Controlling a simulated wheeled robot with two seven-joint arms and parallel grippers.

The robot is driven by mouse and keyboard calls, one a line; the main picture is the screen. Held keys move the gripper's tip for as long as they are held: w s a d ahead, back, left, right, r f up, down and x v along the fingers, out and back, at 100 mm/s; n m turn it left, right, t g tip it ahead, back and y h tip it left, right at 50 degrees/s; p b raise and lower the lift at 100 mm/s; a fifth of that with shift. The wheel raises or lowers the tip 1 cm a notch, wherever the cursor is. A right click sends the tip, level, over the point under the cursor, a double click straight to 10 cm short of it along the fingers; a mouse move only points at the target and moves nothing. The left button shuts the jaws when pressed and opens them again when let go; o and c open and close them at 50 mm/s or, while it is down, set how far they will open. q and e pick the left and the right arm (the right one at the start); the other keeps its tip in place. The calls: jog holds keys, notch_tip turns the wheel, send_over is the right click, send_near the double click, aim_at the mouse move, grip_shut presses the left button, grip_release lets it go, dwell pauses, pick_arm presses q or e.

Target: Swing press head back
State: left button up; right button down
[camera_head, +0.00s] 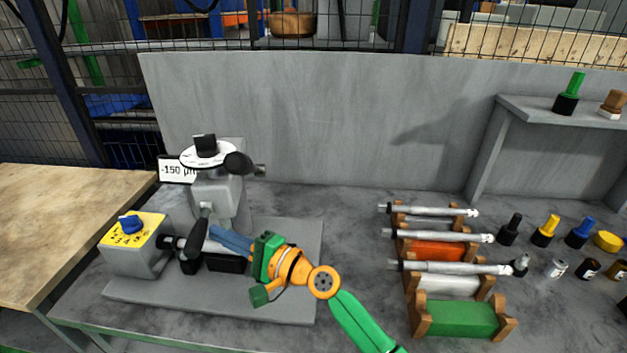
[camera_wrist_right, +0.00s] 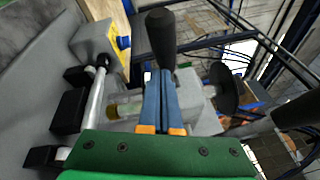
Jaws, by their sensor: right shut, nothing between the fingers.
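The grey machine (camera_head: 218,196) stands on a plate at the left of the bench, with a white dial and black knob on top. I cannot tell which part is the press head. A black lever handle (camera_head: 190,260) slants at the machine's front. My right gripper (camera_head: 214,233) reaches in from the right, its blue fingers shut and empty. The fingertips are close to the handle; contact is unclear. In the right wrist view the shut fingers (camera_wrist_right: 160,73) point at a black handle (camera_wrist_right: 161,35), just beyond the tips. My left gripper is not in view.
A grey box with a yellow top and blue knob (camera_head: 131,225) sits left of the machine. A display (camera_head: 177,170) reads about -150. Metal shafts lie on wooden-ended racks (camera_head: 460,318) at right. Several bottles stand farther right. A grey wall (camera_head: 330,120) closes the back.

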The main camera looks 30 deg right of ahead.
aim_at(197, 235)
jog(key=a, duration=0.1)
jog(key=w+a, duration=0.1)
jog(key=a, duration=0.2)
jog(key=shift+w, duration=0.35)
jog(key=shift+a+r, duration=0.15)
jog(key=shift+a, duration=0.05)
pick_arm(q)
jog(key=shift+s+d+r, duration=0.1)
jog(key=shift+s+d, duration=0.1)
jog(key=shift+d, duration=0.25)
pick_arm(e)
jog(key=shift+r, duration=0.2)
